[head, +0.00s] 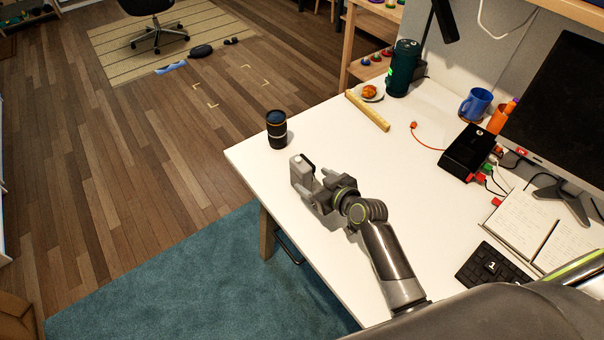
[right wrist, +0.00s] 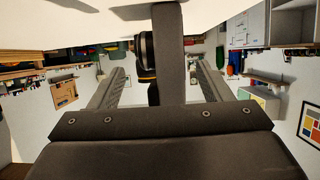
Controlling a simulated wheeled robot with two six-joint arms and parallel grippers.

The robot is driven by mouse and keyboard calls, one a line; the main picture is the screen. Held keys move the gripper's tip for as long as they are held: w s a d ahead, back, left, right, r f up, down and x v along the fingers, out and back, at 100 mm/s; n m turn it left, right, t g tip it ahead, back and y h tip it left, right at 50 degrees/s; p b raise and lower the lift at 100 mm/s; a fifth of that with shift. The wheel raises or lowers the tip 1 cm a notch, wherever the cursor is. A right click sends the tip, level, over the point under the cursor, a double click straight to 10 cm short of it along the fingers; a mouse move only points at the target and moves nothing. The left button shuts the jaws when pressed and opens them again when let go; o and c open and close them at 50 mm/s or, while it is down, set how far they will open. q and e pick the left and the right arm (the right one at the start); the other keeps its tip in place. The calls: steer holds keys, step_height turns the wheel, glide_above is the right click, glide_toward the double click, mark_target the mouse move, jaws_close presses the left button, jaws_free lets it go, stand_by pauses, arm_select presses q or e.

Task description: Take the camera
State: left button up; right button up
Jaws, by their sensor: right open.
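A black upright cylinder with a gold ring (head: 277,129), looking like a camera lens, stands near the white desk's far left corner. It is the only camera-like thing I make out. My right gripper (head: 310,183) is just below and right of it in the head view, apart from it. In the right wrist view my right gripper (right wrist: 160,70) has its two fingers wide apart with nothing held. The black cylinder (right wrist: 147,72) shows there between the fingers, farther off, partly hidden by a dark vertical bar. My left gripper is not in view.
The white desk (head: 335,268) is clear around my right gripper. Farther back are a wooden bar (head: 367,110), a plate with food (head: 373,92) and a dark green flask (head: 403,68). A blue mug (head: 476,104), black box (head: 467,152), open notebook (head: 525,215) and keyboard (head: 485,267) lie right.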

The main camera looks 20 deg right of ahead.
steer(key=shift+p+x, duration=0.35)
steer(key=shift+x, duration=2.5)
steer(key=shift+s+a+f, duration=0.1)
steer(key=shift+s+f, duration=0.05)
steer(key=shift+c, duration=0.4)
steer(key=c, duration=1.2)
steer(key=shift+c, duration=0.3)
